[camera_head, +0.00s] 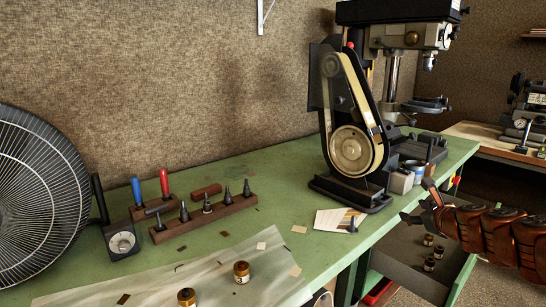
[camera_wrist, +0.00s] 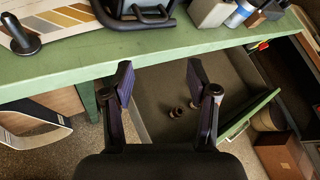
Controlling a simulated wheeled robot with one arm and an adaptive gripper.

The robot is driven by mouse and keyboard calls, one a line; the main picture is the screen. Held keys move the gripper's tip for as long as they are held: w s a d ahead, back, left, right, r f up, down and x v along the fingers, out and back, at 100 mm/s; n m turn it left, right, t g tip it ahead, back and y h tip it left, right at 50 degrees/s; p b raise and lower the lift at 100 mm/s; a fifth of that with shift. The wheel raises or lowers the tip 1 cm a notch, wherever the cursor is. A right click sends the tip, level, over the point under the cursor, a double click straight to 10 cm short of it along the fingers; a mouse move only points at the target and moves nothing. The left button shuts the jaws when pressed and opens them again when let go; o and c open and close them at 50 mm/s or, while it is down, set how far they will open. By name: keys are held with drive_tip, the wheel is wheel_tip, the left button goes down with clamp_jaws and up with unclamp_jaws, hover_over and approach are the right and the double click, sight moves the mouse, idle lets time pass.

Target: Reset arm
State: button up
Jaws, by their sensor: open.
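My gripper (camera_head: 416,201) is at the right in the head view, at the end of my copper-coloured arm, beside the green bench's front edge. In the wrist view my gripper (camera_wrist: 160,82) has its two dark fingers spread apart with nothing between them. It points toward the bench edge, with an open drawer (camera_wrist: 235,75) beyond and below the fingers. The drawer (camera_head: 395,262) holds small dark jars (camera_head: 429,264); some jars (camera_wrist: 176,111) also show between the fingers in the wrist view, lower down and apart from them.
A belt sander (camera_head: 350,150) and drill press (camera_head: 392,65) stand on the green bench (camera_head: 275,185) near my gripper. A tool rack (camera_head: 230,206), two small jars (camera_head: 241,272) on a pale sheet, and a fan (camera_head: 40,205) are further left. The drawer juts out below the bench.

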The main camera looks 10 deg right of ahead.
drive_tip(key=s+a+r+n+g+y+p, duration=0.15)
drive_tip(key=a+n, duration=0.25)
drive_tip(key=a, duration=0.4)
drive_tip(key=s+a+r+n+g+y+p, duration=0.1)
drive_tip(key=a+r+n+y+p, duration=0.15)
drive_tip(key=a+n, duration=0.4)
drive_tip(key=s+a+n+g+y+p, duration=0.3)
drive_tip(key=s+a+n, duration=0.5)
drive_tip(key=a, duration=0.6)
drive_tip(key=s+a+n+g+h+p, duration=0.35)
drive_tip(key=s+n+g, duration=0.3)
drive_tip(key=s, duration=0.85)
drive_tip(key=s+d+n+g+h+p, duration=0.3)
drive_tip(key=s+n, duration=0.3)
drive_tip(key=s, duration=0.9)
drive_tip(key=shift+d+p, duration=0.55)
drive_tip(key=shift+d, duration=0.05)
drive_tip(key=shift+s+d, duration=0.1)
drive_tip(key=shift+s, duration=0.25)
drive_tip(key=shift+c, duration=0.3)
